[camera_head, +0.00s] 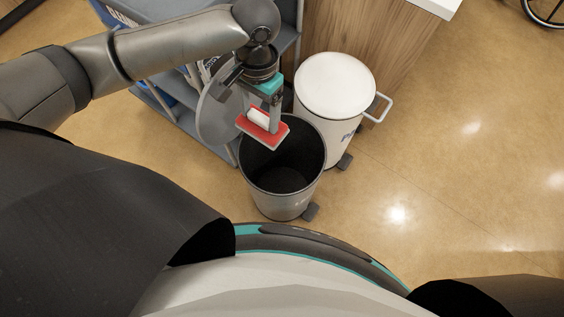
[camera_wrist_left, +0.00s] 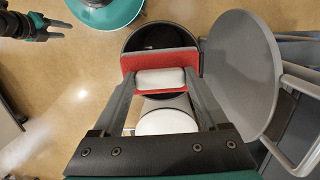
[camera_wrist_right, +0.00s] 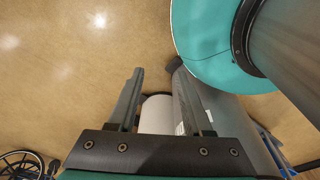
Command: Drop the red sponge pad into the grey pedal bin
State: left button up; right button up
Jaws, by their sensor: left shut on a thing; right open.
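The red sponge pad (camera_head: 262,130) has a white block-shaped grip on top. My left gripper (camera_head: 262,112) is shut on this white grip and holds the pad above the open mouth of the grey pedal bin (camera_head: 284,205). In the left wrist view the red pad (camera_wrist_left: 158,60) sits between the fingers, with the dark bin opening behind it. The bin's round grey lid (camera_head: 219,105) stands raised on the left side in the head view. My right gripper (camera_wrist_right: 158,95) is open and empty in the right wrist view.
A white pedal bin (camera_head: 335,88) with a closed lid and side handle stands right behind the grey bin. A grey-blue cart (camera_head: 165,98) stands to the left. A wood-panelled cabinet (camera_head: 365,38) is behind.

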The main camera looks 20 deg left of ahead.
jog(key=w+a+r+t+b, duration=0.1)
jog(key=w+a+b, duration=0.1)
jog(key=w+b, duration=1)
pick_arm(q)
jog(key=w+d+f+m+b, duration=0.1)
jog(key=w+f+m+b, duration=0.2)
jog(key=f, duration=0.8)
jog(key=w+d+f+m+y+b, duration=0.1)
jog(key=w+f+m+b, duration=0.2)
jog(key=f, duration=0.9)
jog(key=m+b, duration=0.2)
jog(key=m, duration=0.1)
jog(key=shift+w+d+f+t, duration=0.2)
jog(key=shift+w+f+t, duration=0.1)
jog(key=shift+t, duration=0.1)
pick_arm(e)
jog(key=w+a+r+t+y, duration=0.1)
jog(key=w+r+t, duration=0.1)
jog(key=r, duration=0.3)
jog(key=w+a+r+t+y, duration=0.1)
jog(key=w+a+r+t, duration=0.1)
jog(key=r, duration=0.4)
jog(key=shift+a+r+t, duration=0.2)
jog(key=shift+a+t, duration=0.1)
jog(key=shift+t, duration=0.4)
jog(key=shift+w, duration=0.1)
pick_arm(q)
jog(key=o, duration=1.2)
jog(key=shift+r, duration=0.15)
